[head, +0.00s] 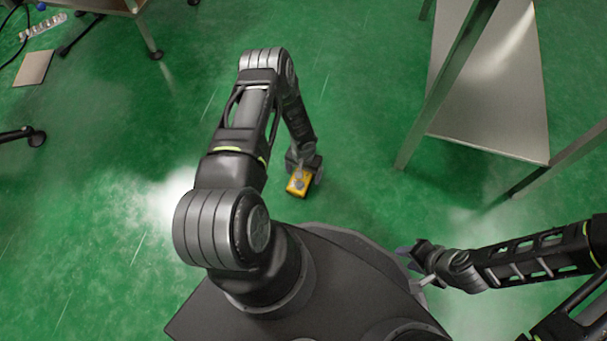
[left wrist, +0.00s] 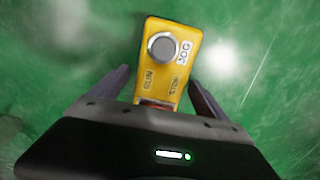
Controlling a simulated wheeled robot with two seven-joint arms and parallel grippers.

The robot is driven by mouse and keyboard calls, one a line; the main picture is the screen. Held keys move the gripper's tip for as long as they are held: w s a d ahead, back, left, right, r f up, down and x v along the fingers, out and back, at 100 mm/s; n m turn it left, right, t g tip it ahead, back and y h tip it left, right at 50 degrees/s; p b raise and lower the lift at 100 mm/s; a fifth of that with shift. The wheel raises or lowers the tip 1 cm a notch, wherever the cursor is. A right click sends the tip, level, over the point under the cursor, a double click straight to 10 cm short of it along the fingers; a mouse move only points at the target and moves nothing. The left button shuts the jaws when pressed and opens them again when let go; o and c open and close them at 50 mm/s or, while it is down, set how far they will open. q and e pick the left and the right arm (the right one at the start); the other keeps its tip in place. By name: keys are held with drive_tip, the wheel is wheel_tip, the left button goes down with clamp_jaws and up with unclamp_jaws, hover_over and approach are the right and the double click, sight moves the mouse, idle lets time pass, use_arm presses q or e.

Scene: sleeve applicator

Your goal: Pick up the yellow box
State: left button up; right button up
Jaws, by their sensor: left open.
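The yellow box (head: 298,183) is on the green floor in front of my base in the head view. In the left wrist view the yellow box (left wrist: 165,62) shows a round grey knob and the labels JOG, RUN and STOP. My left gripper (left wrist: 160,78) is open, with one finger on each side of the box's near end and visible gaps between. In the head view my left wrist hides part of the box. My right gripper (head: 408,267) is open and empty beside my base, well right of the box.
A grey metal table or shelf (head: 490,90) with legs stands at the right. A flat tan panel (head: 34,68) and a power strip (head: 43,27) lie there too. The floor around the box is clear.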

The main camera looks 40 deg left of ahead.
use_arm(q)
clamp_jaws()
idle(0.8)
